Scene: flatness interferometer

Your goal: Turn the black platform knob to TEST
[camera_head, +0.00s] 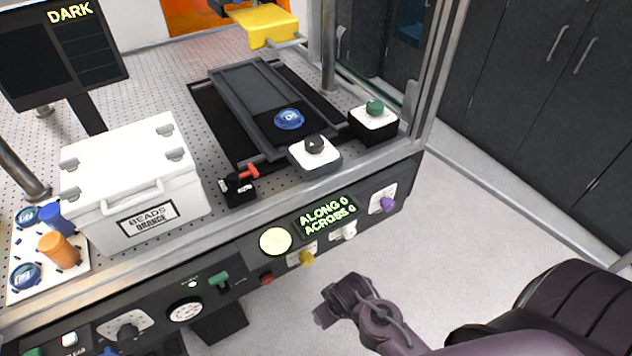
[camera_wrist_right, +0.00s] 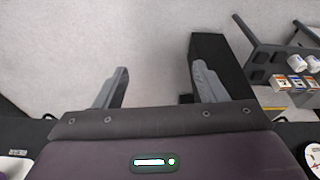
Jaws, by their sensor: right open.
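A black knob (camera_head: 314,145) sits on a white block at the front of the table, near the dark platform (camera_head: 243,88). Its marks are too small to read. Another black knob (camera_head: 128,331) is on the front panel at the lower left; I cannot tell its label. My right gripper (camera_head: 334,302) is in front of the table, lower than the panel and apart from both knobs. In the right wrist view its two fingers (camera_wrist_right: 160,70) are spread wide with nothing held between them, over pale floor. My left gripper is in neither view.
A green knob (camera_head: 375,107) on a white-topped block stands right of the black one. A red-handled lever (camera_head: 240,187) is left of it. The white bead box (camera_head: 138,190) stands at left. The front panel (camera_head: 225,268) holds a purple knob (camera_head: 387,204) and several controls. Floor at right is clear.

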